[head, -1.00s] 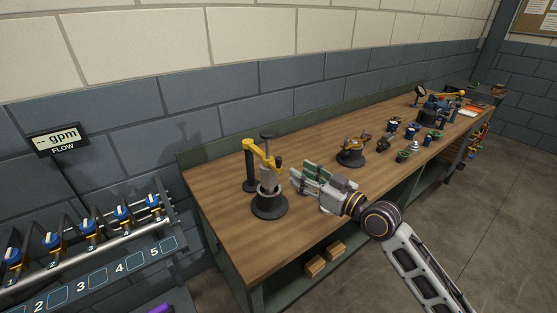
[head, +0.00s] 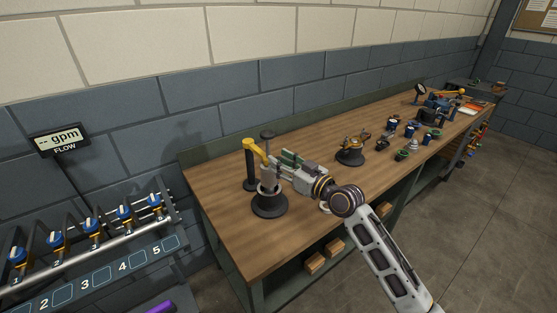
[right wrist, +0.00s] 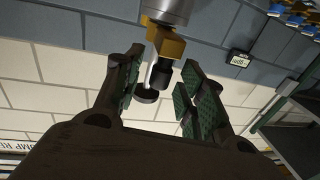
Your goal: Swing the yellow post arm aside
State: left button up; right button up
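The yellow post arm (head: 257,150) reaches from the top of a black post (head: 249,172) toward a grey casing (head: 270,178), which stands on a round black base (head: 269,206). A dark knob (head: 267,134) stands above the casing. My right gripper (head: 279,167) is just right of the arm's end and the casing. In the right wrist view its green-padded fingers (right wrist: 164,98) are spread and hold nothing. A yellow block (right wrist: 165,43) with a dark stub shows beyond and between the fingertips, under a grey cylinder. Contact is not visible. My left gripper is out of view.
The wooden bench (head: 225,213) is bare in front of the black base. A second black stand (head: 350,153) is to the right, with several small blue, green and dark parts beyond it. A numbered valve rack (head: 95,265) stands left of the bench.

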jog(key=shift+w+a, duration=0.5)
grip_shut()
